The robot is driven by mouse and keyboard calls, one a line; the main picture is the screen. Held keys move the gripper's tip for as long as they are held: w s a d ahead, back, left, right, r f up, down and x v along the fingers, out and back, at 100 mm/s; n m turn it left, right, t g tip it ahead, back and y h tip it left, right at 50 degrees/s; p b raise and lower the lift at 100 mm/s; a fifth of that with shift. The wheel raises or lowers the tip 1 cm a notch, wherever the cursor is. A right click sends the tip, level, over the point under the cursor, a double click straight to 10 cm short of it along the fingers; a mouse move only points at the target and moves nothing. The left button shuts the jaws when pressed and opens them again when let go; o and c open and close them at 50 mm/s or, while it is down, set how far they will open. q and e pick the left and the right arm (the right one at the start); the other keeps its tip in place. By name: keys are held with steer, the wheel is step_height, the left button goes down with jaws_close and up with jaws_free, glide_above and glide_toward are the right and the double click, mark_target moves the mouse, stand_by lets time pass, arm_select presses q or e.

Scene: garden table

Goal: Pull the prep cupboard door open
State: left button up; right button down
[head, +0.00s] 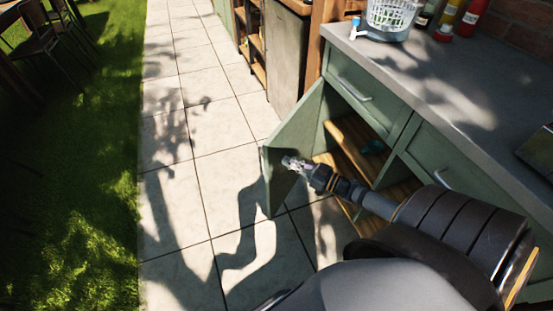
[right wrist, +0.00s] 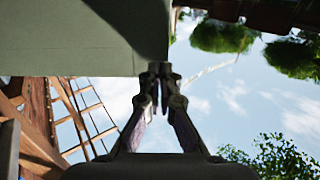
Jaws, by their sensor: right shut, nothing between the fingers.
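The green prep cupboard door (head: 299,128) stands swung well out from the cabinet (head: 415,125), its inner face partly in view. Behind it the cupboard shows wooden shelves (head: 352,135) with a small dark green item on one. My right gripper (head: 287,161) is shut and empty, at the inner side of the door near its free edge. In the right wrist view the fingertips (right wrist: 160,70) meet the edge of a green panel (right wrist: 80,40), which looks like the door; I cannot tell whether they touch it. The door's handle is hidden. My left gripper is out of view.
Pale paving (head: 205,130) left of the door is clear, with grass (head: 90,220) beyond. A grey countertop (head: 440,85) carries a basket (head: 390,15) and several bottles. A drawer with a handle (head: 352,90) sits above the opening.

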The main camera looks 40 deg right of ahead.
mark_target(270, 153)
steer(key=b+x, duration=0.1)
steer(key=x, duration=0.4)
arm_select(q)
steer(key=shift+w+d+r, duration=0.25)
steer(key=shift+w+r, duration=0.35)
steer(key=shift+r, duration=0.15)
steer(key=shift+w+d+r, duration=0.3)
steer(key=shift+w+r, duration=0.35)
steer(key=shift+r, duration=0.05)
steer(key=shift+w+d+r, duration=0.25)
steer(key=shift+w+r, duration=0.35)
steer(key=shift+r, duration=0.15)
arm_select(e)
steer(key=shift+w+a, duration=0.1)
steer(key=shift+w, duration=0.15)
